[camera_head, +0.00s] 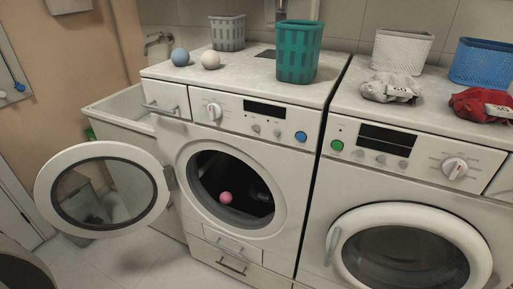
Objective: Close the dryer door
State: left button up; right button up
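The dryer (258,165) is the left of two white machines and has a blue button. Its round door (52,183), a white ring with a glass pane, stands wide open to the left, hinged at the left side of the opening. The drum opening (262,200) is uncovered and dark inside, with a pink ball (226,197) in it. Neither of my grippers shows in this view.
The right machine (320,215) has its round door shut. Baskets, including a teal one (298,55), two balls and folded cloths sit on top. A pale basin (118,105) stands behind the open door. Some tiled floor (140,262) is clear in front.

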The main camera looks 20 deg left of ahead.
aim_at(47, 181)
jog(key=j, duration=1)
jog(key=k+j, duration=0.1)
jog(key=j, duration=0.9)
jog(key=j+u, duration=0.15)
jog(key=u, duration=0.2)
jog(key=j+u, duration=0.1)
jog(key=u, duration=0.25)
jog(key=j+u, duration=0.15)
jog(key=u, duration=0.8)
